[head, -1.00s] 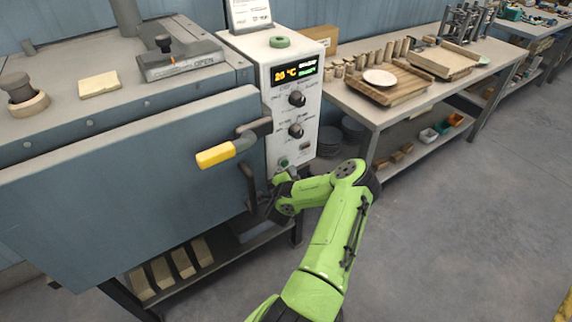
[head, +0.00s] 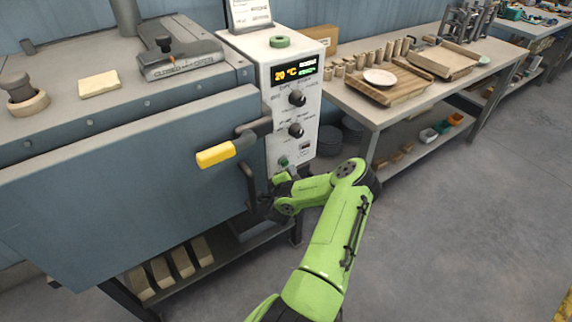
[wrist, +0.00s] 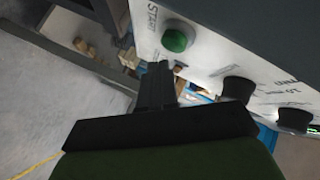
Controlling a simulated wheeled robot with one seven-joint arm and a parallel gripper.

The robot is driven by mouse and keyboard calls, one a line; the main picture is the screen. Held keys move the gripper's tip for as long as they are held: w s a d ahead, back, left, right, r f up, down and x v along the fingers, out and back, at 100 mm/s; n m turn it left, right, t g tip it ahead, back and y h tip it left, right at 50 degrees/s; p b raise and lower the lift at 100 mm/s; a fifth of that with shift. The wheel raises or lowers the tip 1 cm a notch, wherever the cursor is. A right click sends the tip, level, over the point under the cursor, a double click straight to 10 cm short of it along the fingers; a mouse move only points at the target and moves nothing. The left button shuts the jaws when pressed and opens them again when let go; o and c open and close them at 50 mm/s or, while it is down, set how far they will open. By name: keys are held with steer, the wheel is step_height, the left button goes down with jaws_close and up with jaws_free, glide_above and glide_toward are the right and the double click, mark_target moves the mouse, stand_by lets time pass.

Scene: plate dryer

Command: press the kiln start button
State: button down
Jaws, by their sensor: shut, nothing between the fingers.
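The kiln (head: 130,165) has a white control panel (head: 275,115) on its right side. The green start button (head: 283,161) is low on the panel. In the wrist view the green button (wrist: 176,40) lies beside printed "START" lettering. My gripper (wrist: 158,72) is shut and empty. Its dark fingertips are below and slightly left of the button in the wrist view and do not overlap it in the picture. Contact cannot be told. In the head view my gripper is mostly hidden by my green arm, just below the button.
A grey handle with a yellow grip (head: 216,155) sticks out from the kiln door, left of the panel. Two black knobs (head: 296,98) sit above the button. A workbench (head: 372,112) with boards and pieces stands at the right. The floor (head: 440,210) in front is clear.

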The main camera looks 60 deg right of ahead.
steer(key=shift+w, duration=0.1)
stand_by(0.7)
steer(key=shift+w+d+p, duration=0.15)
steer(key=shift+w+p, duration=0.15)
steer(key=shift+p, duration=0.05)
steer(key=shift+w, duration=0.1)
steer(key=shift+w+d+r+p, duration=0.3)
steer(key=shift+w+r, duration=0.1)
steer(key=shift+r, duration=0.15)
stand_by(1.2)
steer(key=shift+s+a+f, duration=0.15)
steer(key=shift+f, duration=0.05)
steer(key=shift+s, duration=0.1)
steer(key=shift+s+a+f, duration=0.1)
steer(key=shift+s+a, duration=0.3)
steer(key=shift+s, duration=0.4)
steer(key=shift+s+a+f, duration=0.15)
steer(key=shift+s+a, duration=0.25)
steer(key=shift+s, duration=0.35)
steer(key=shift+s+a+f, duration=0.1)
steer(key=shift+s+a, duration=0.3)
steer(key=shift+s, duration=0.4)
